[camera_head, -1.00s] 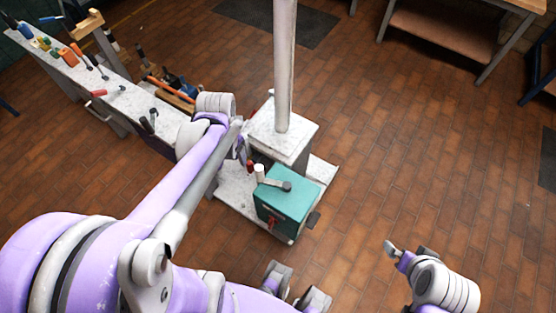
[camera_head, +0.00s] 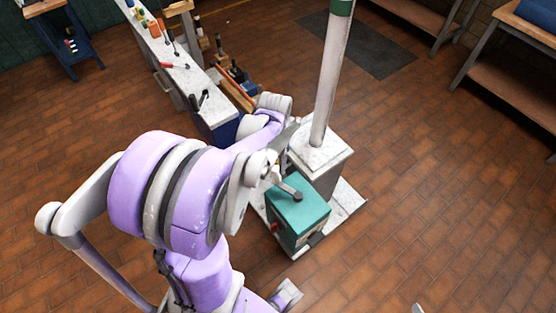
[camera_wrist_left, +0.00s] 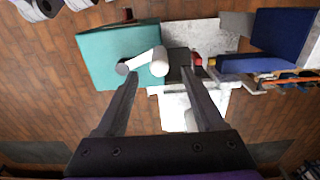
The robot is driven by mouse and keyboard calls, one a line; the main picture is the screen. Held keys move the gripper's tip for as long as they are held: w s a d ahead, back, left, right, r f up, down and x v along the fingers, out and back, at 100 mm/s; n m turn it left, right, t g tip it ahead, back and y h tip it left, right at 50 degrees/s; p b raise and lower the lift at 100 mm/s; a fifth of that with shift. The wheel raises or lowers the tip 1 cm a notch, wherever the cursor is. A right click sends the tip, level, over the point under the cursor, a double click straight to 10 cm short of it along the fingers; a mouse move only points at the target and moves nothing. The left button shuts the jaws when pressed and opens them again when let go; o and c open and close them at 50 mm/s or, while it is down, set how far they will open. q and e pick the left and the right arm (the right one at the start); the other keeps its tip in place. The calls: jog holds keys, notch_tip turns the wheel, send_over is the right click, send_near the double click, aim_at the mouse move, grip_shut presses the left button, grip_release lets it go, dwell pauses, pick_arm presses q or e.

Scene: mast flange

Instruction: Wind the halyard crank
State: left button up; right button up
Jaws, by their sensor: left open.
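The halyard crank (camera_head: 289,189) is a grey arm on top of a teal box (camera_head: 312,218) at the mast's foot. Its white upright handle is partly hidden by my left arm in the head view. In the left wrist view the white handle (camera_wrist_left: 160,62) and the crank's dark hub (camera_wrist_left: 122,67) show clearly. My left gripper (camera_wrist_left: 157,73) is open, its two dark fingers spread with the handle appearing between their tips. I cannot tell the remaining height gap. In the head view its fingers are mostly hidden. Only a small grey tip, likely my right gripper (camera_head: 417,308), shows at the bottom edge.
The mast (camera_head: 330,80) rises from a pale block (camera_head: 325,155) just behind the box. A long narrow bench (camera_head: 185,75) with several tools stands at upper left. Shelved benches (camera_head: 500,75) stand at upper right. The brick floor on the right is clear.

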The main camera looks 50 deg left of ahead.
aim_at(276, 168)
pick_arm(q)
notch_tip(276, 168, down, 8)
jog(key=b, duration=0.5)
jog(key=shift+r, duration=0.4)
jog(key=c, duration=0.4)
grip_shut()
